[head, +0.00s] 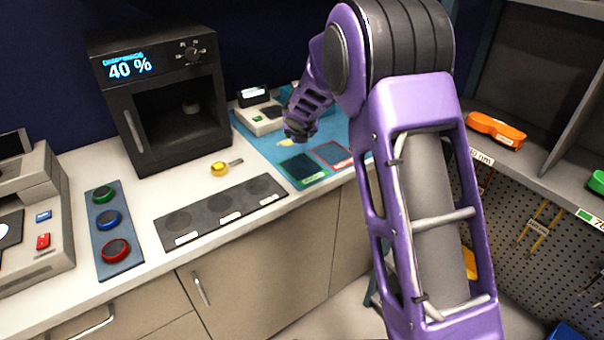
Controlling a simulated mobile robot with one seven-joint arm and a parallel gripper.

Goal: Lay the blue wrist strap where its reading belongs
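I cannot make out a blue wrist strap for certain. A blue mat (258,140) lies on the right part of the counter. It bears a dark green-edged square (302,168) and a red-edged square (334,154), with labels too small to read. A pale tester-like device (261,117) stands at the mat's back left. A teal item (291,93) shows partly behind my arm. The dark end of my arm, with my gripper (299,131), hangs over the mat. Its fingers are too small and turned away to tell open from shut. My arm hides the mat's right side.
A black cabinet (165,120) reads 40 %. In front are a dark strip with round pads (222,210), a yellow round item (219,169) and a blue panel of coloured buttons (117,262). A grey machine (38,215) stands left. Right shelves hold an orange item (496,130).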

